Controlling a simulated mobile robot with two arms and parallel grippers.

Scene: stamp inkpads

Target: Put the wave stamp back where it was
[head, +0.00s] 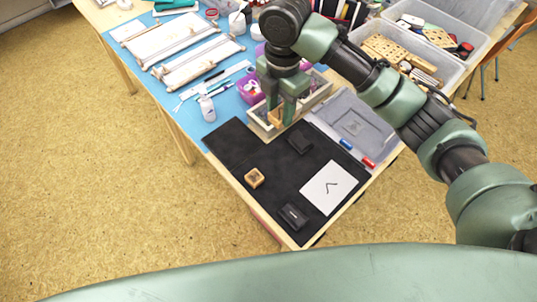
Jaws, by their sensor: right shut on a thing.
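My right gripper (277,117) comes in from the right and points down over a light wooden tray (257,128) at the back edge of the black mat. It is shut on a small wooden stamp (276,119), mostly hidden between the fingers. The stamp's face is hidden, so I cannot tell its pattern or whether it touches the tray. Another wooden stamp (254,178) with a dark mark on top sits on the mat. My left gripper is not in view.
Two black inkpads (300,142) (294,215) lie on the black mat (268,152). A white paper (329,187) there bears a dark angled mark. A grey case (352,120) with blue and red markers is to the right. The mat's left part is clear.

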